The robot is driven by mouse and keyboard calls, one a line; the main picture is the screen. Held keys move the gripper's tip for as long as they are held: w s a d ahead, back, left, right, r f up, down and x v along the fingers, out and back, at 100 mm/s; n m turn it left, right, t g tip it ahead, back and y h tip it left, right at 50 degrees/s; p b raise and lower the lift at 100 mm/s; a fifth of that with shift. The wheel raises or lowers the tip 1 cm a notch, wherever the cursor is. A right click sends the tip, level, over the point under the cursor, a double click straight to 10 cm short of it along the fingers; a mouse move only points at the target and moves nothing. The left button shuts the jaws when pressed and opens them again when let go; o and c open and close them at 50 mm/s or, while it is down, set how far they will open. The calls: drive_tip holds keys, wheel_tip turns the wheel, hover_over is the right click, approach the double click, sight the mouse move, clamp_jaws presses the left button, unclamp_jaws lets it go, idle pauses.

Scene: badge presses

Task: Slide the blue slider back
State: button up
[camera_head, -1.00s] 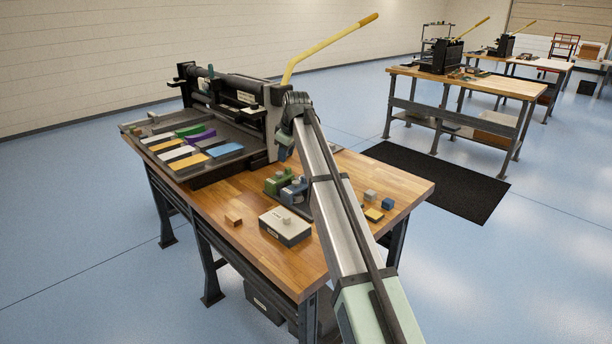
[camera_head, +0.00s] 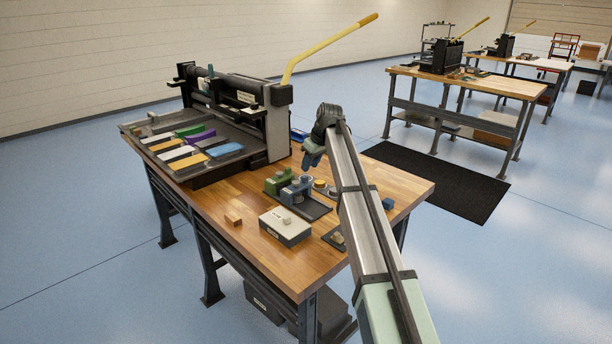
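A small badge press stands on the wooden table (camera_head: 195,208), with a green part (camera_head: 277,182) and a blue part (camera_head: 297,191) side by side on a dark base (camera_head: 316,210). The blue part looks like the blue slider, but its track is too small to make out. My gripper (camera_head: 308,164) hangs above and behind the blue part, slightly right of it, and appears apart from it. Its fingers are small and dark, so their opening cannot be made out.
A large press with a yellow lever (camera_head: 322,54) and a tray of coloured strips (camera_head: 228,149) fill the table's far left. A white box (camera_head: 286,226) with a knob stands in front of the badge press. A wooden block (camera_head: 233,220) and a blue cube (camera_head: 388,204) lie nearby.

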sight(305, 177)
drive_tip(key=shift+x, duration=3.05)
clamp_jaws()
